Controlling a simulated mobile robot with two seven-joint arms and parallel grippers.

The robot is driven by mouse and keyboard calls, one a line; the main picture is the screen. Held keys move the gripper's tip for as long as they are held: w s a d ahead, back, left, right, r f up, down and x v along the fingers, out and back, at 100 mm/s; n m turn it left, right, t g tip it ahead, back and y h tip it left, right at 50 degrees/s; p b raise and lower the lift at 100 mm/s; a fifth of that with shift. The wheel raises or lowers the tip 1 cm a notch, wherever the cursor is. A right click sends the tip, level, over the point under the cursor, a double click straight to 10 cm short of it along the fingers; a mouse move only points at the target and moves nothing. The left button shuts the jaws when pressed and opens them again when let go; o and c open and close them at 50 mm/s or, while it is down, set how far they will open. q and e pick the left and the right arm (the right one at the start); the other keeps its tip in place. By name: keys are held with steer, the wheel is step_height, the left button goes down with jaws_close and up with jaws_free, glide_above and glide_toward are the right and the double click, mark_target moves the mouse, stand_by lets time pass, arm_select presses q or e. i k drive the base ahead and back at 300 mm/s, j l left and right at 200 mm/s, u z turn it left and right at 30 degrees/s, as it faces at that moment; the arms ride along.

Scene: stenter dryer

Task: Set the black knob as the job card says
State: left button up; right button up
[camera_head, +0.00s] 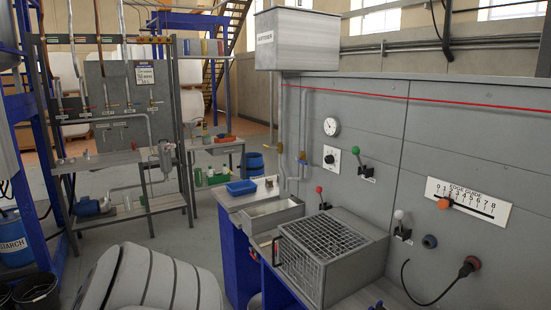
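The black knob (329,159) sits on a small white square plate on the grey machine panel, below a round white gauge (331,127). Its markings and pointer are too small to read. No job card can be made out for certain. A small pale patch (269,183) lies on the bench end near the blue tray, but I cannot tell whether it is a card. Neither of my grippers shows in the head view.
Green (363,159), red (320,194) and white-knobbed (399,217) levers stand out from the panel. An edge guide scale (468,201) is at right. A wire-grid box (325,244), a basin (268,215) and a blue tray (241,187) stand before the panel.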

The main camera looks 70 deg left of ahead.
mark_target(328, 160)
steer(key=j+u, duration=0.25)
steer(key=j, duration=0.25)
steer(key=j+u, duration=0.3)
steer(key=j, duration=0.25)
steer(key=j+u, duration=0.25)
steer(key=j, duration=1.4)
steer(key=i+j, duration=0.15)
steer(key=j, duration=0.95)
steer(key=i+j+u, duration=0.1)
steer(key=j, duration=0.45)
